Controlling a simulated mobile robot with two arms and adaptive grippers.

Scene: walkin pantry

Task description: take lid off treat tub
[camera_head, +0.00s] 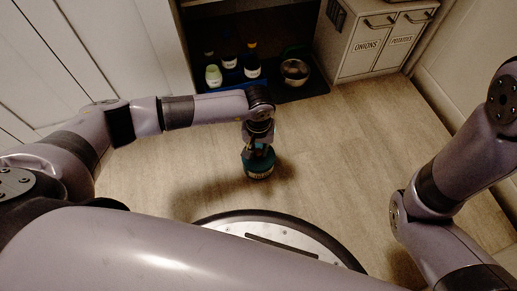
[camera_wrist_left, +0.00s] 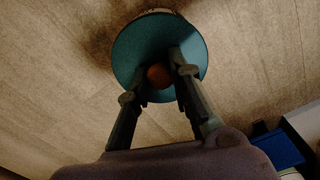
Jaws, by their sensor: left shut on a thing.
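The treat tub (camera_head: 259,174) is a dark round container with a pale label, on the wood floor in front of me. Its teal round lid (camera_wrist_left: 128,50) has a brown knob (camera_wrist_left: 159,76) in the middle. My left gripper (camera_head: 252,148) points down over the tub, and its fingers (camera_wrist_left: 158,72) are shut on the knob from both sides. The lid appears to sit on the tub; I cannot tell whether there is a gap.
A low shelf at the back holds a green-white jar (camera_head: 213,76), bottles (camera_head: 252,62) and a metal bowl (camera_head: 295,71). A white cabinet (camera_head: 372,45) labelled onions and potatoes stands to its right. The floor (camera_head: 350,150) right of the tub is clear.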

